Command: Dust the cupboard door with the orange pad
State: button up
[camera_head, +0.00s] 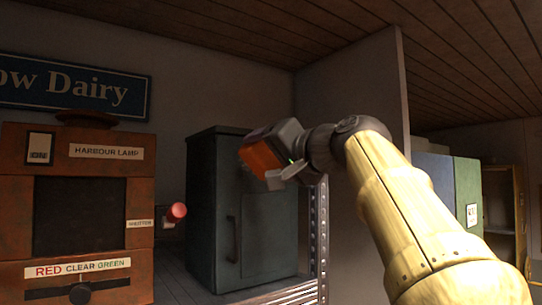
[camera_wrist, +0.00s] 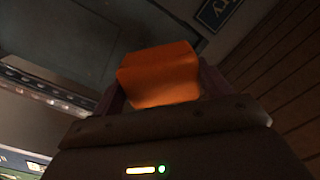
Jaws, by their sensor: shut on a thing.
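The orange pad (camera_head: 262,158) is held in my gripper (camera_head: 272,165), in front of the upper part of the dark grey cupboard in the head view. In the wrist view the pad (camera_wrist: 158,75) sits between the two fingers of my gripper (camera_wrist: 160,92), which are shut on it. The cupboard door (camera_head: 268,225) is closed, with a vertical handle (camera_head: 232,238) on its left side. I cannot tell whether the pad touches the door.
An orange-brown cabinet labelled Harbour Lamp (camera_head: 105,175) stands at left, with a red knob (camera_head: 177,212) beside it. A perforated metal post (camera_head: 318,230) stands right of the cupboard. A wall partition (camera_head: 355,130) is behind my arm. A blue sign (camera_head: 75,85) hangs upper left.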

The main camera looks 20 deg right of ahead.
jog(key=p+x, duration=0.1)
jog(key=x, duration=0.3)
jog(key=shift+w+p, duration=0.15)
jog(key=shift+p, duration=0.2)
jog(key=shift+x, duration=0.8)
jog(key=shift+w+d, duration=0.1)
jog(key=shift+w, duration=0.1)
jog(key=shift+p, duration=0.35)
jog(key=shift+w, duration=0.25)
jog(key=shift+w+a, duration=0.15)
jog(key=shift+a, duration=0.1)
